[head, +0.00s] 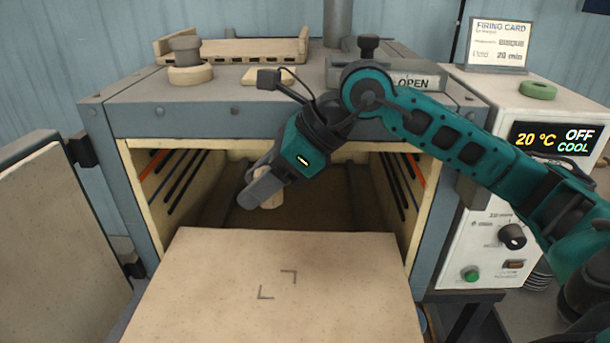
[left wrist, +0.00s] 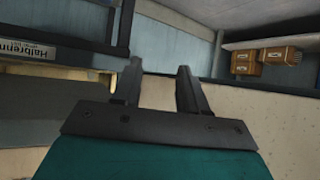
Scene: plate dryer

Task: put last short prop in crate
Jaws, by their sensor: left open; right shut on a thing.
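The short prop (head: 271,202) is a small pale cylinder, partly covered by the gripper fingers. My right gripper (head: 262,192) is shut on it and holds it at the mouth of the open kiln-like chamber, above the back edge of the pale shelf plate (head: 220,310). My left gripper (left wrist: 157,80) shows only in the left wrist view; it is open, with nothing between its fingers. I cannot make out for certain which container is the crate; small brown wooden boxes (left wrist: 257,62) stand on a shelf at the upper right of the left wrist view.
The plate, with corner marks on it, is otherwise bare. The chamber's door (head: 60,240) stands open at the left. A wooden tray (head: 232,50) and a grey plug (head: 186,55) on a pale ring sit on top. The control box (head: 540,130) stands at the right and reads OFF, COOL.

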